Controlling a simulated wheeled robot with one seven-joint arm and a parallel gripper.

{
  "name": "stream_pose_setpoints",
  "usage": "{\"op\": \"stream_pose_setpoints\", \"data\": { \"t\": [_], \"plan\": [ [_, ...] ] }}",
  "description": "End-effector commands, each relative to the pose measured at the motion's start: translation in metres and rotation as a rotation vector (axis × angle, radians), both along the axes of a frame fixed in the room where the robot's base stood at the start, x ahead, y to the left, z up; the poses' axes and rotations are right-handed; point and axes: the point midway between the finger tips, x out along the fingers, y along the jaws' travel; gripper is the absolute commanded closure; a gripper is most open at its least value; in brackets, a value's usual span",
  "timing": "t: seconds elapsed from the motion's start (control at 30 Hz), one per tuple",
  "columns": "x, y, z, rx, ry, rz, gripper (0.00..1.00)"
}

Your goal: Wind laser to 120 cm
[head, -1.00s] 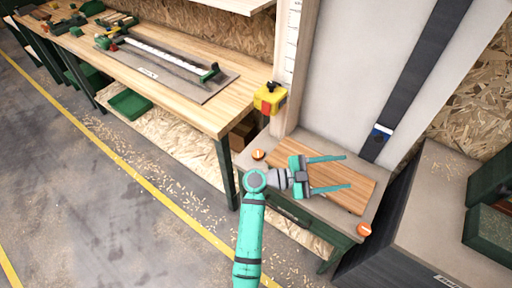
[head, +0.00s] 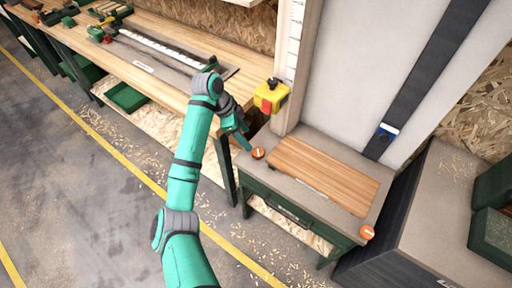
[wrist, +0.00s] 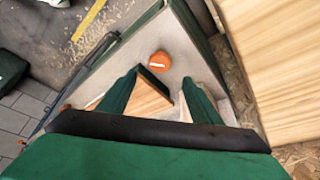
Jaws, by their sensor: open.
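No part is clearly marked as the laser. A white strip with scale marks (head: 294,45) runs up the wooden post; its numbers are too small to read. An orange knob with a white mark (head: 257,153) sits at the left corner of the small bench, and a second orange knob (head: 367,232) at its front right corner. My gripper (head: 246,143) points down beside the left knob. In the wrist view an orange knob (wrist: 158,62) lies just beyond and between the open fingertips (wrist: 162,76). The fingers are empty and appear apart from it.
A yellow box with a red button (head: 269,96) is on the post, close to my gripper. A wooden board (head: 325,175) lies on the bench. The long workbench (head: 165,93) is at the left. A dark strap with a blue and white piece (head: 384,131) crosses the pale panel.

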Motion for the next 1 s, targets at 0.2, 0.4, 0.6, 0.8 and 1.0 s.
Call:
{"op": "stream_pose_setpoints", "data": {
  "t": [0.2, 0.4, 0.6, 0.8, 1.0],
  "plan": [
    [0.000, -0.015, -0.034, -0.003, 0.003, -0.002, 0.42],
    [0.002, -0.029, -0.066, -0.004, 0.003, -0.002, 0.42],
    [0.003, -0.037, -0.086, -0.004, 0.001, -0.003, 0.42],
    [0.004, -0.039, -0.093, -0.004, -0.001, -0.002, 0.42],
    [0.004, -0.040, -0.093, -0.004, -0.001, -0.003, 0.42]
  ]
}}
